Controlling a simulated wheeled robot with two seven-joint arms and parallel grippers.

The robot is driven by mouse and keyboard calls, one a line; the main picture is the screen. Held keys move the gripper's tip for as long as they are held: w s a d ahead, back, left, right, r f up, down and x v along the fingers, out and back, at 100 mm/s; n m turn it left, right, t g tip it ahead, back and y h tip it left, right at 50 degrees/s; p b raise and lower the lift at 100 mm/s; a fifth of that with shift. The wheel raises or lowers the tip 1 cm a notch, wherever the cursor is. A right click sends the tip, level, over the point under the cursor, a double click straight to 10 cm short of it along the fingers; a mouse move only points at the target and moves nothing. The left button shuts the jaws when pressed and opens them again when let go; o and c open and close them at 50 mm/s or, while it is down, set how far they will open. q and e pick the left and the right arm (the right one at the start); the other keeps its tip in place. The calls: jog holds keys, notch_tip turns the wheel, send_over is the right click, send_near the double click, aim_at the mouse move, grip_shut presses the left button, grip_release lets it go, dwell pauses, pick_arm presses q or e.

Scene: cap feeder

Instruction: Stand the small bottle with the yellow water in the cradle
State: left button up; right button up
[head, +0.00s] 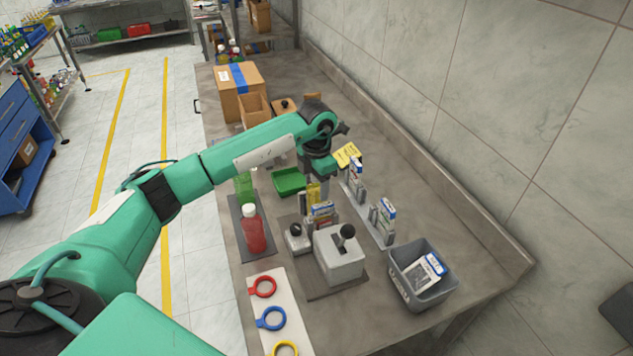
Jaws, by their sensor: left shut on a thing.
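My left gripper (316,178) points down over the middle of the bench and is shut. A small yellow thing (313,193), which looks like the bottle with the yellow water, shows right under its fingers, upright as far as I can tell. The fingers and wrist hide its top. Its lower end is close to the grey feeder fixture (308,228); whether it touches anything there is too small to tell. I cannot make out the cradle for certain. My right gripper is not in view.
A red bottle (254,236) and a green bottle (243,188) stand on a dark mat to the left. A grey block with a black knob (340,262) stands nearer. A green tray (289,181), a grey bin (405,287) and coloured rings (271,318) are around. Cardboard boxes (240,98) stand behind.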

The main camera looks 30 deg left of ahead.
pick_arm(q)
jog(key=shift+f, duration=0.45)
jog(key=shift+r, duration=0.15)
jog(key=o, duration=1.6)
jog(key=c, duration=0.4)
jog(key=shift+r+p, duration=0.85)
jog(key=shift+r, duration=1.15)
notch_tip(320, 180, up, 7)
jog(key=p, duration=0.3)
